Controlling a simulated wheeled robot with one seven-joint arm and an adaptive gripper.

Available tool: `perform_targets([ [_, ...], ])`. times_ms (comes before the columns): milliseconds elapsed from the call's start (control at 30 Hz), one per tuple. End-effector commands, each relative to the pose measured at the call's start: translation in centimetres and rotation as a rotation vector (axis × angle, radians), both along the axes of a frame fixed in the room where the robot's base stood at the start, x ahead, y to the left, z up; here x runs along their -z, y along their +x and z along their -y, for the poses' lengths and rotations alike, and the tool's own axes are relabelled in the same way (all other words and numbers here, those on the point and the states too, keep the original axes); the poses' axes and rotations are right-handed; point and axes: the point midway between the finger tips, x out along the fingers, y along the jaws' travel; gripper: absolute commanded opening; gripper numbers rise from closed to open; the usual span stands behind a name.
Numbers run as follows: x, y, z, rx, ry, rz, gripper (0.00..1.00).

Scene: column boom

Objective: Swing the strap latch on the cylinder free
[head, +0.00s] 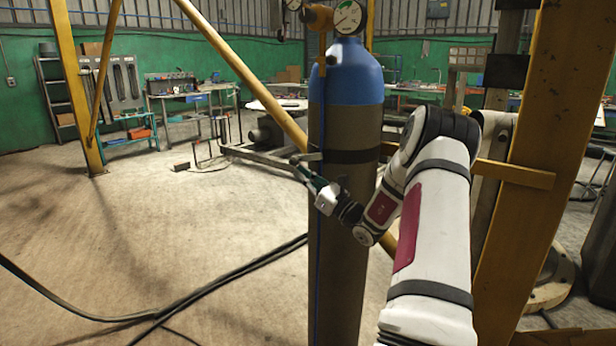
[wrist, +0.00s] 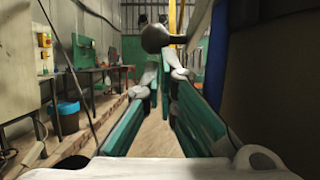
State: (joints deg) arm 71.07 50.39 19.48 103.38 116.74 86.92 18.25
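The gas cylinder (head: 345,230) stands upright with a blue top and a grey-brown body. A dark strap (head: 350,156) runs around it below the blue part. The strap latch (head: 307,157) is at the cylinder's left side, and its lever ends in a dark round knob (wrist: 155,38). My gripper (head: 303,172) is just below the latch, at the cylinder's left side. In the wrist view the green fingers of my gripper (wrist: 163,75) are apart with nothing between them. The knob shows above and beyond the fingertips; whether they touch it I cannot tell.
A yellow slanted brace (head: 245,75) passes behind the cylinder. A thick yellow column (head: 530,150) stands at the right. Black cables (head: 200,300) lie on the floor at the left. The floor left of the cylinder is mostly open, with workbenches (head: 180,95) farther back.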

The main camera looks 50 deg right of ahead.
Motion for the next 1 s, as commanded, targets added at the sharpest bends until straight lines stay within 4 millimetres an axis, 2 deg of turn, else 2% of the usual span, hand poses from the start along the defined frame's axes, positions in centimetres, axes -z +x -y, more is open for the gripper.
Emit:
perform_targets([
  [400, -0.81, 1.02, -0.29, -0.005, -0.002, 0.001, 0.0],
  [1000, -1.1, 1.25, -0.51, -0.011, -0.005, 0.008, 0.0],
])
